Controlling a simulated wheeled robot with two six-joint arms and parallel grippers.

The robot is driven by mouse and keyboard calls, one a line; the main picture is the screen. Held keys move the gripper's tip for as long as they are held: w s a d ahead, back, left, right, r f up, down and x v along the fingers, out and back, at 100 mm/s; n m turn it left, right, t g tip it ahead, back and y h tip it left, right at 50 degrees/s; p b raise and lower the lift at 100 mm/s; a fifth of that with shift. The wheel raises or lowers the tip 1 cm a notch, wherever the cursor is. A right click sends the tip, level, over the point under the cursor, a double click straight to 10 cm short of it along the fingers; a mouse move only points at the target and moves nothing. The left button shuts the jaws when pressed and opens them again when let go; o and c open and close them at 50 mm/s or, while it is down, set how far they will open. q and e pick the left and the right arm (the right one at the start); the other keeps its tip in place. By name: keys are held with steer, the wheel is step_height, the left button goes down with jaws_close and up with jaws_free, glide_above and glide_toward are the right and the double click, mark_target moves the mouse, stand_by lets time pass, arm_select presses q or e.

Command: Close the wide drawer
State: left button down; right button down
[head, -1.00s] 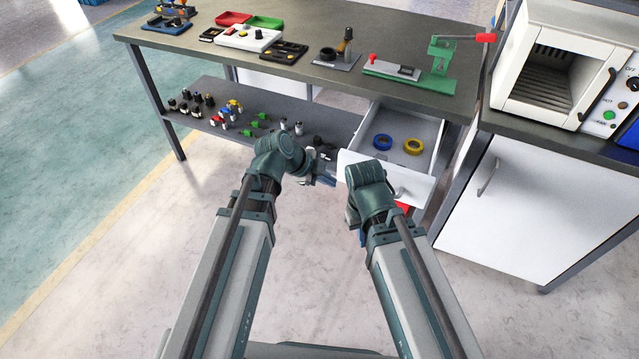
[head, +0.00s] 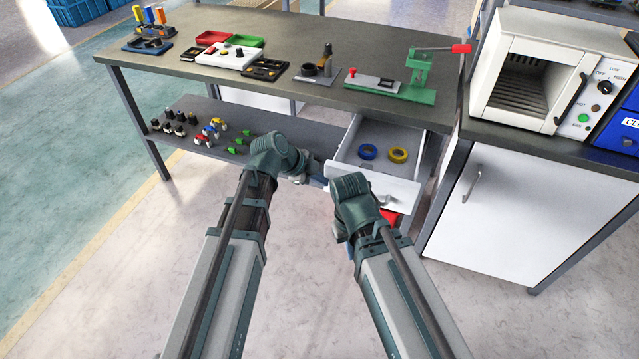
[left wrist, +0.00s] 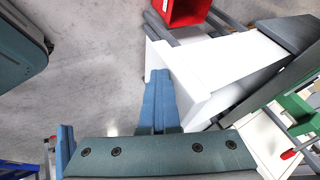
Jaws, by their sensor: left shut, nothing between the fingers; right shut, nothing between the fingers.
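The wide drawer (head: 402,190) under the right part of the workbench is pulled open, its white front toward me. A blue tape roll (head: 367,152) and a yellow tape roll (head: 398,155) lie inside it. My left gripper (head: 320,182) is shut and empty at the left end of the drawer front.
A red bin (head: 389,218) sits below the drawer. The bench top (head: 300,33) carries trays, fixtures and a green press (head: 420,75). A lower shelf (head: 190,143) holds small parts. A white cabinet (head: 500,205) with an oven (head: 535,75) stands at the right.

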arm_select(q)
steer(key=w+d, duration=0.4)
steer(key=w, duration=0.8)
steer(key=w+d, duration=0.4)
steer(key=w, duration=0.8)
steer(key=shift+w, duration=0.3)
steer(key=shift+w, duration=0.1)
